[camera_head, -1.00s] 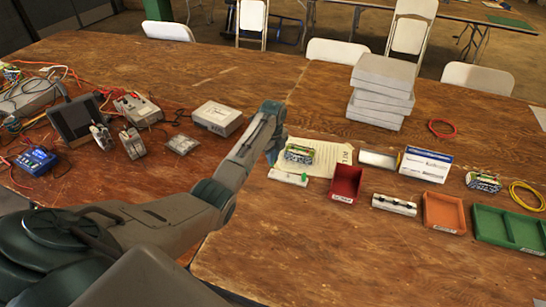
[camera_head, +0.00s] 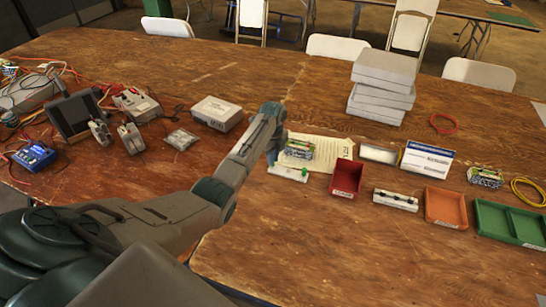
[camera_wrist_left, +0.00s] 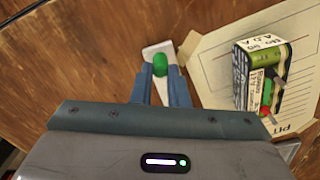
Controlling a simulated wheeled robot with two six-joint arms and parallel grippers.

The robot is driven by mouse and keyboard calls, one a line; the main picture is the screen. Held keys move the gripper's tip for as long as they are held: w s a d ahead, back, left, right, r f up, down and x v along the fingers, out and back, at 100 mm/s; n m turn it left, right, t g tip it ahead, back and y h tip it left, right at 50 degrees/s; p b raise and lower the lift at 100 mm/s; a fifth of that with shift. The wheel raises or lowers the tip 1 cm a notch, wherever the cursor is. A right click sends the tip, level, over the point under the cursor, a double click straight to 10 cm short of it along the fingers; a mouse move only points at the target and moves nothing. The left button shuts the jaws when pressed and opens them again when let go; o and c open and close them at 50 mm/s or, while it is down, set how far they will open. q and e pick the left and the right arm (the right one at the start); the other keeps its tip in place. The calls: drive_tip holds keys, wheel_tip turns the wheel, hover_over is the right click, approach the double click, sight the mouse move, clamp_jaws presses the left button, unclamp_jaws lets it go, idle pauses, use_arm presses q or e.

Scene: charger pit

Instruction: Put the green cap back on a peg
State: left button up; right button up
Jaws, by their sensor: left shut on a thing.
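My left gripper (camera_head: 273,160) reaches down by a small white block (camera_head: 287,174); its fingertips are mostly hidden in the head view. In the left wrist view its two fingers (camera_wrist_left: 168,78) are shut on the green cap (camera_wrist_left: 174,72), with the white block (camera_wrist_left: 157,48) right below. Green also shows near the block's right end in the head view (camera_head: 304,170). I cannot tell whether the cap touches the block, and no bare peg is clear on it. My right gripper is not in view.
Beside the block, a green battery-like pack (camera_head: 299,148) stands on a paper sheet (camera_head: 330,147). A red bin (camera_head: 346,178), a white strip with dark knobs (camera_head: 395,200) and an orange bin (camera_head: 445,207) stand to the right. The table front is clear.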

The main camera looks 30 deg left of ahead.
use_arm(q)
drive_tip(key=shift+d+f+p, duration=0.15)
drive_tip(key=shift+d+p, duration=0.05)
drive_tip(key=shift+p, duration=0.75)
idle(1.1)
idle(0.4)
drive_tip(key=o, duration=0.9)
drive_tip(key=shift+c, duration=0.2)
drive_tip(key=shift+o, duration=0.3)
drive_tip(key=shift+o, duration=0.7)
drive_tip(key=shift+r+p, duration=3.7)
drive_tip(key=shift+p, duration=0.05)
